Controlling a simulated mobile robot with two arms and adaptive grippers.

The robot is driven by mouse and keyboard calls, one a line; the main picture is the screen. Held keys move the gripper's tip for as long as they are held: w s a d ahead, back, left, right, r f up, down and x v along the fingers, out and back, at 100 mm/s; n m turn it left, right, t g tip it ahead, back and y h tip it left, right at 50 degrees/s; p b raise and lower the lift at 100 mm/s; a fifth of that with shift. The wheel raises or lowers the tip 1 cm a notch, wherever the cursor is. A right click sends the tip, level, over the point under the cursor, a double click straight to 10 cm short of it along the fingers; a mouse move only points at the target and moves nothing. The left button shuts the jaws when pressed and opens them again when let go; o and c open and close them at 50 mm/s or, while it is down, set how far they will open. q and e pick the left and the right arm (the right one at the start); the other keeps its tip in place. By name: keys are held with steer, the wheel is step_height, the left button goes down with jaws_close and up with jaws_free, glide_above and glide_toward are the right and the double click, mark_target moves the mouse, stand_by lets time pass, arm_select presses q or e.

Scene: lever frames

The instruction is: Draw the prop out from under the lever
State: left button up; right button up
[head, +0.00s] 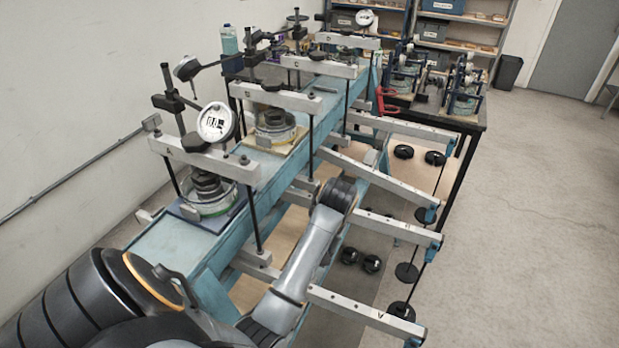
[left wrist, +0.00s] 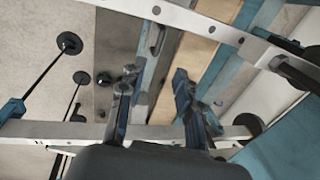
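Several grey levers stick out to the right from the blue bench frame (head: 178,245). The nearest lever (head: 365,318) is marked A, and another lever (head: 395,229) lies beyond it. My left arm reaches over the bench side, and its gripper is hidden in the head view. In the left wrist view my left gripper (left wrist: 155,90) has its two fingers apart, between one lever (left wrist: 190,22) at the top and another lever (left wrist: 60,130) low in the picture. Nothing is clearly gripped. I cannot make out the prop for certain. My right gripper is not in view.
Weight hangers with black discs (head: 407,272) hang at the lever ends. Loose black weights (head: 371,263) lie below the levers. Dial gauges (head: 215,122) and cells stand on the bench. A dark table (head: 425,108) stands behind. The floor (head: 540,220) at right is clear.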

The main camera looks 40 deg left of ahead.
arm_select(q)
steer(key=f, duration=0.3)
steer(key=a+f, duration=0.1)
steer(key=f, duration=0.3)
steer(key=a+f, duration=0.1)
steer(key=f, duration=0.2)
steer(key=shift+s+f, duration=0.25)
steer(key=shift+f, duration=0.55)
steer(key=c, duration=0.7)
jaws_close()
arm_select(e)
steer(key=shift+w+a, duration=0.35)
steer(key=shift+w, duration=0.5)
